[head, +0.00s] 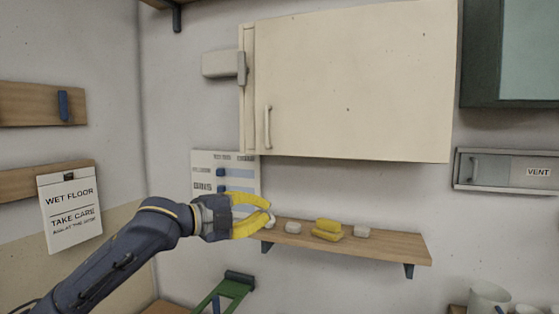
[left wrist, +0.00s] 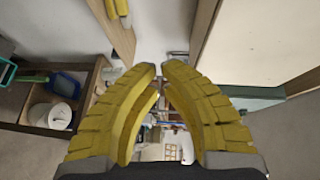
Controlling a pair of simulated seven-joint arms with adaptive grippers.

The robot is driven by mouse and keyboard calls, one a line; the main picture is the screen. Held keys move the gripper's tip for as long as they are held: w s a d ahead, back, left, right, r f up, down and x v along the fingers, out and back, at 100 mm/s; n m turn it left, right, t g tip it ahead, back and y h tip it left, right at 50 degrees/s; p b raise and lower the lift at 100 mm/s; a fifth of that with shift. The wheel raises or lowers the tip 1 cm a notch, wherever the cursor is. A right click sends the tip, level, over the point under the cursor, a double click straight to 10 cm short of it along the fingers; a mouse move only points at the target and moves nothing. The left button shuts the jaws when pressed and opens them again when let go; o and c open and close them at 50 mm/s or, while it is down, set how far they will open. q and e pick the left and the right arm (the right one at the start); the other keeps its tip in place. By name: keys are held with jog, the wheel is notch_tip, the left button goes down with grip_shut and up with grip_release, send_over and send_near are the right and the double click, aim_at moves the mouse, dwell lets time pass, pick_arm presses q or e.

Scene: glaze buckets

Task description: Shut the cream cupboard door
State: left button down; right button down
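The cream cupboard (head: 350,80) hangs on the wall, its broad cream door facing me with a slim upright handle (head: 267,127) near its lower left. A narrow upright strip (head: 247,90) shows along the left edge; I cannot tell if the door stands slightly ajar. My left gripper (head: 271,211) has yellow fingers and is below the cupboard's lower left corner, apart from the handle. In the left wrist view its fingertips (left wrist: 159,68) come together with nothing visible held. A cream panel (left wrist: 262,42) fills that view's upper right. My right gripper is not in view.
A wooden shelf (head: 400,247) below the cupboard carries yellow sponges (head: 327,230) and pale blocks (head: 362,232), close to my left gripper. A grey box (head: 220,64) is left of the cupboard. A grey vent unit (head: 508,170) and a dark green cabinet (head: 482,60) are at right.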

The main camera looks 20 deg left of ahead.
pick_arm(q)
jog(key=s+a+r+m+h, duration=0.1)
jog(key=s+a+r+m, duration=0.2)
jog(key=r, duration=0.8)
jog(key=w+d+r+n, duration=0.1)
jog(key=w+d, duration=0.3)
jog(key=w, duration=0.7)
jog(key=shift+d+t, duration=0.3)
jog(key=shift+d, duration=0.1)
jog(key=shift+a, duration=0.1)
